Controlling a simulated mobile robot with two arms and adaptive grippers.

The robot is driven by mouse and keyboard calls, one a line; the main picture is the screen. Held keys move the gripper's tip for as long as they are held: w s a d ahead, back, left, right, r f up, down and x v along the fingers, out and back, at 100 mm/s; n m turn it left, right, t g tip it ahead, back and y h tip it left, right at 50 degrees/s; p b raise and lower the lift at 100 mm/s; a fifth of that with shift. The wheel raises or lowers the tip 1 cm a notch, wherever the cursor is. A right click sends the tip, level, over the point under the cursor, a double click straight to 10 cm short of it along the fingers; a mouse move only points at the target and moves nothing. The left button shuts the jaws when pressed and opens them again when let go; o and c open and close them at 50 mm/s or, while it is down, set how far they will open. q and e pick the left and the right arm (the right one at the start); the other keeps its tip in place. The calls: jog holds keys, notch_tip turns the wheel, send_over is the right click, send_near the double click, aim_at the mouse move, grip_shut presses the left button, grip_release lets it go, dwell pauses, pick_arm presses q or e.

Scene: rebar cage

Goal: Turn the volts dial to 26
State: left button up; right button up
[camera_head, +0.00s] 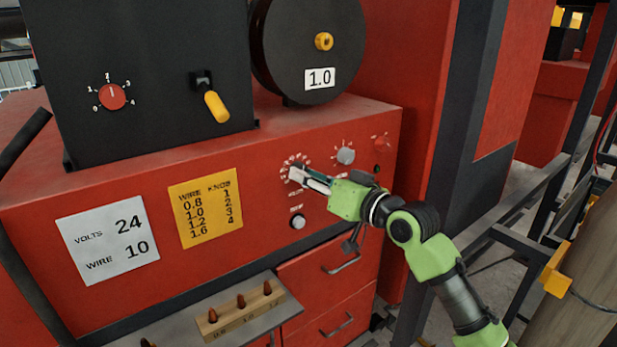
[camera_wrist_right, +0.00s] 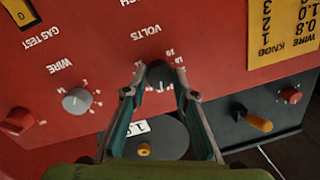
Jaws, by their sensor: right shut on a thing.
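The volts dial (camera_wrist_right: 160,74) is a dark round knob with a pale pointer mark, on the red machine panel, under the word VOLTS in the upside-down right wrist view. My right gripper (camera_wrist_right: 160,92) is closed around the dial, one finger on each side. In the head view my right gripper (camera_head: 298,174) reaches the panel from the right and hides most of the dial. Part of its white number ring shows; the exact setting is too small to read. My left gripper is out of view.
A white card (camera_head: 107,239) reads VOLTS 24, WIRE 10. A yellow card (camera_head: 206,208) lists wire and knob numbers. The grey wire knob (camera_head: 345,156) and a red knob (camera_head: 381,143) sit right of the dial. A silver button (camera_head: 298,222) is below it. A wooden block (camera_head: 240,312) stands lower left.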

jog(key=shift+m, duration=0.4)
jog(key=o, duration=1.1)
jog(key=v, duration=1.2)
jog(key=shift+w+f, duration=0.1)
